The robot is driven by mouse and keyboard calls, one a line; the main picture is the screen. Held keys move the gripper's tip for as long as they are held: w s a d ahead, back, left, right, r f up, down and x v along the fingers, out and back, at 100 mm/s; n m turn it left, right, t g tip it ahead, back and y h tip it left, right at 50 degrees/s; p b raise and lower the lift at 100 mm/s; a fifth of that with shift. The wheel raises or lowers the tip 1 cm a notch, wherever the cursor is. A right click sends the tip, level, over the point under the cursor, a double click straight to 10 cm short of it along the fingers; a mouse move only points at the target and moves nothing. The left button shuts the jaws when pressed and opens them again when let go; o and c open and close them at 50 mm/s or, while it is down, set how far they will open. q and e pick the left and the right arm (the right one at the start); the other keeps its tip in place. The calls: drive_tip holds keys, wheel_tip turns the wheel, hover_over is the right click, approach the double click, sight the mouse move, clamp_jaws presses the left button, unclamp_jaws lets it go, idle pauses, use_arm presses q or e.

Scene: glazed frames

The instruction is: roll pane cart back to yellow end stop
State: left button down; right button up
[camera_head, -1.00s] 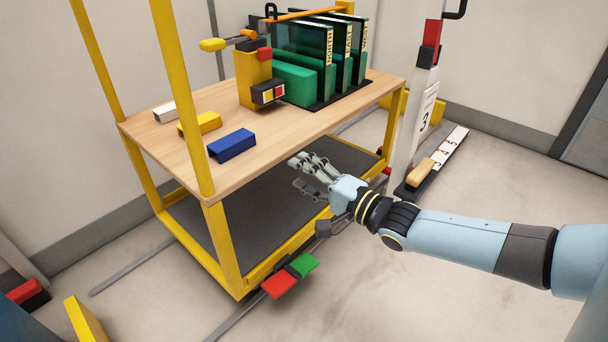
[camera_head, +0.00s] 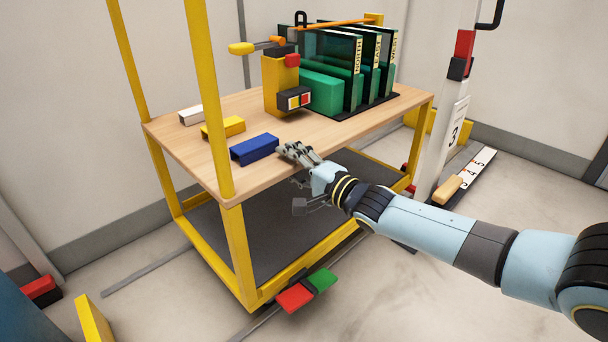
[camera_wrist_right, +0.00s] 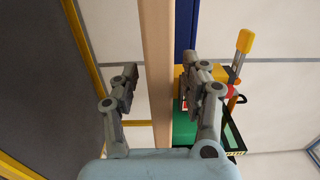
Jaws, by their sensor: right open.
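The pane cart has a yellow frame (camera_head: 238,255), a wooden top (camera_head: 262,183) and a dark lower deck (camera_head: 285,230). Green-edged panes (camera_head: 335,60) stand upright in a rack on the top. My right gripper (camera_head: 290,166) is at the top's front edge. In the right wrist view its open fingers (camera_wrist_right: 158,68) straddle the wooden edge (camera_wrist_right: 158,95), with a gap visible. A yellow block (camera_head: 93,320) stands on the floor at lower left. Another yellow piece (camera_head: 462,133) is behind the white post. Which is the end stop is unclear. My left gripper is not in view.
Blue (camera_head: 254,149), yellow (camera_head: 223,127) and white (camera_head: 191,115) blocks lie on the top. A red and green pedal (camera_head: 308,290) juts out low at the cart's front. A white post (camera_head: 447,130) with a "3" stands right. Floor rails (camera_head: 150,273) run beside the cart.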

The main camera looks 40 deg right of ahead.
drive_tip(key=shift+w, duration=0.3)
drive_tip(key=shift+c, duration=0.4)
clamp_jaws()
